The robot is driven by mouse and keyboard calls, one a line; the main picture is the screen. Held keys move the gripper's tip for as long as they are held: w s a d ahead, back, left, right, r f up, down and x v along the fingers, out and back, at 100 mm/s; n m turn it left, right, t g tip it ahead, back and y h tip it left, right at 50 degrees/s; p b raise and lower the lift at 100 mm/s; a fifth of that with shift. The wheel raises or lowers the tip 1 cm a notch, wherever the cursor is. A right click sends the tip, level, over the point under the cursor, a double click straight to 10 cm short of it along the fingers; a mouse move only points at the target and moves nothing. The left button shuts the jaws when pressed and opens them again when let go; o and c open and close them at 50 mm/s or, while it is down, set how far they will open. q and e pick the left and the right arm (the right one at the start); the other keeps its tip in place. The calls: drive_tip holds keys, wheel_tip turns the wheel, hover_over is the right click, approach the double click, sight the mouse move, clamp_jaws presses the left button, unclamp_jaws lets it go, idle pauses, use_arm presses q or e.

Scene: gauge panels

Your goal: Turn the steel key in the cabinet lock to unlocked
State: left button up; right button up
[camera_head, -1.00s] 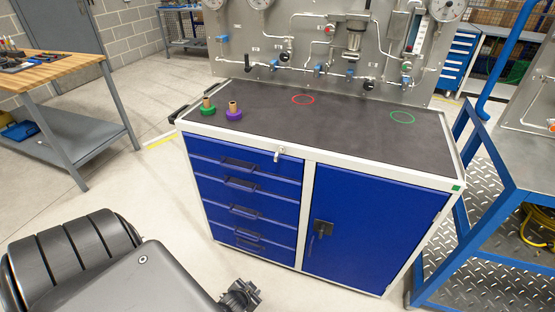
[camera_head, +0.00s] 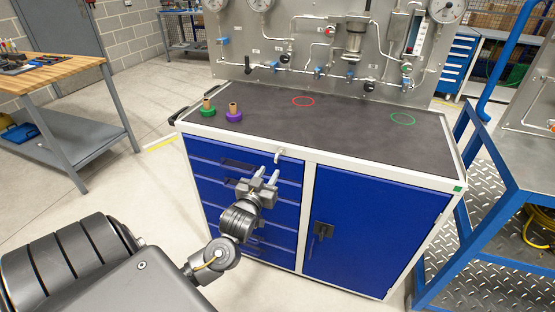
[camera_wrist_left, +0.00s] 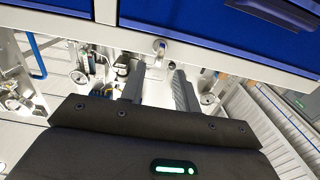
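The steel key (camera_head: 279,155) sits in the lock at the top of the blue drawer front, on the white frame of the cabinet (camera_head: 309,157). My left gripper (camera_head: 267,174) is just in front of and slightly below the key, with its two fingers apart and pointing towards it. In the left wrist view the key (camera_wrist_left: 160,46) shows small, just beyond the open fingertips (camera_wrist_left: 159,72) and roughly between them. Nothing is between the fingers. The exact turn of the key is too small to tell. My right gripper is not in view.
Drawer handles (camera_head: 238,163) stick out near my left gripper. Green (camera_head: 208,110) and purple (camera_head: 234,115) knobs stand on the dark top, with red and green rings marked to their right. A gauge panel (camera_head: 300,78) rises behind. A blue trolley (camera_head: 490,200) stands at right.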

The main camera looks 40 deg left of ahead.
sight(275, 162)
use_arm(q)
drive_tip(key=x, duration=0.8)
drive_tip(key=shift+w+a+p, duration=0.1)
drive_tip(key=shift+w+p, duration=0.1)
drive_tip(key=shift+p, duration=0.15)
